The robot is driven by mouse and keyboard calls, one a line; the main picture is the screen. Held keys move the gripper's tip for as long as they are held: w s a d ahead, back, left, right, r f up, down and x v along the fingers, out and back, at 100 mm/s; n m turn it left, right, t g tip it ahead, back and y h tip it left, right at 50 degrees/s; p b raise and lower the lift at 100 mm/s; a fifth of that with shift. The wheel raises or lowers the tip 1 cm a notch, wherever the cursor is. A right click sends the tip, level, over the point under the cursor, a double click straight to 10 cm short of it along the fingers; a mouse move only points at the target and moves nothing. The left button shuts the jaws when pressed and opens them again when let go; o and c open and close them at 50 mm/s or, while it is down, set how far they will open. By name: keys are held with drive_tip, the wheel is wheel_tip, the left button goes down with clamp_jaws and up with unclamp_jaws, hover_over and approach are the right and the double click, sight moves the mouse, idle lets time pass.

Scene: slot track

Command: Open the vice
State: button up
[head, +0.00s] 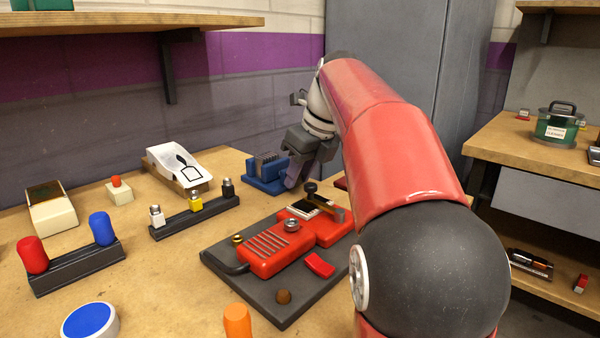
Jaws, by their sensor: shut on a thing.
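The blue vice (263,181) stands on the workbench near the wall, in the middle of the head view. A dark ribbed block (265,162) shows at its top, between or on its jaws; I cannot tell how wide the jaws stand. My gripper (297,178) reaches down at the vice's right end, fingers pointing down. It is shut on a part of the vice at that end, probably its handle. The fingers hide the held part.
A red device (270,255) on a dark base plate lies in front of the vice. A white tray (170,160) and a dark rack (195,218) with small bottles stand to the left. A wooden shelf (120,22) overhangs the back left.

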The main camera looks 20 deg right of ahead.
drive_tip(key=shift+s+a+f+n+t+h+b, duration=0.15)
drive_tip(key=shift+t+h+b, duration=0.1)
drive_tip(key=shift+h+b, duration=0.25)
drive_tip(key=shift+w+a+n+t+h+b, duration=0.15)
drive_tip(key=shift+t+h+b, duration=0.15)
drive_tip(key=shift+h, duration=0.4)
drive_tip(key=shift+s+a+f+t+h+b, duration=0.15)
drive_tip(key=shift+t+h+b, duration=0.2)
drive_tip(key=shift+h+b, duration=0.75)
drive_tip(key=t+h+b, duration=0.1)
drive_tip(key=b, duration=0.1)
drive_tip(key=shift+a+n+b, duration=0.1)
drive_tip(key=shift+n+b, duration=0.2)
drive_tip(key=shift+n, duration=0.1)
drive_tip(key=shift+h, duration=0.4)
drive_tip(key=shift+b, duration=0.3)
drive_tip(key=o, duration=1)
drive_tip(key=shift+c, duration=0.2)
